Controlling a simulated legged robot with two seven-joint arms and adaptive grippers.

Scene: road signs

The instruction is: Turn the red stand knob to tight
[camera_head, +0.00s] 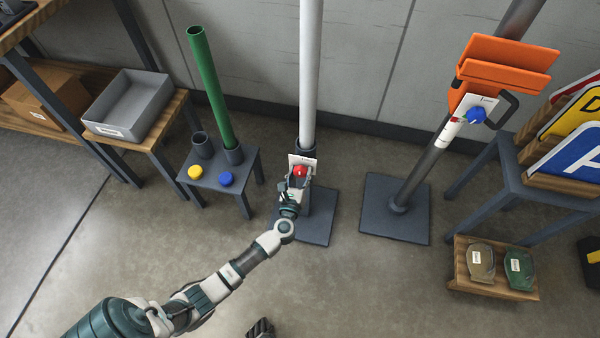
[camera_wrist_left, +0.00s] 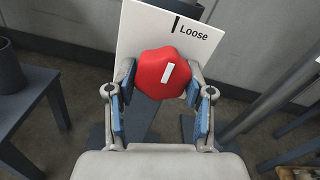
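The red knob (camera_wrist_left: 163,74) is on the front of the stand that holds a white pole (camera_head: 311,80); it also shows in the head view (camera_head: 299,171). A white card (camera_wrist_left: 150,32) behind it has a black tick and the word "Loose". The white mark on the knob leans slightly right, toward that tick; no "tight" mark is visible. My left gripper (camera_wrist_left: 162,85) has a finger on each side of the knob, with both tips seemingly against it. It also shows in the head view (camera_head: 297,187). A dark tip at the bottom edge looks like my right gripper (camera_head: 262,328).
Left of the stand are a small table (camera_head: 215,178) with a green tube (camera_head: 210,85) and yellow and blue caps, and a grey bin (camera_head: 130,105). Right are a tilted stand with an orange holder (camera_head: 505,65), a sign rack and a low wooden tray (camera_head: 470,285). The front floor is clear.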

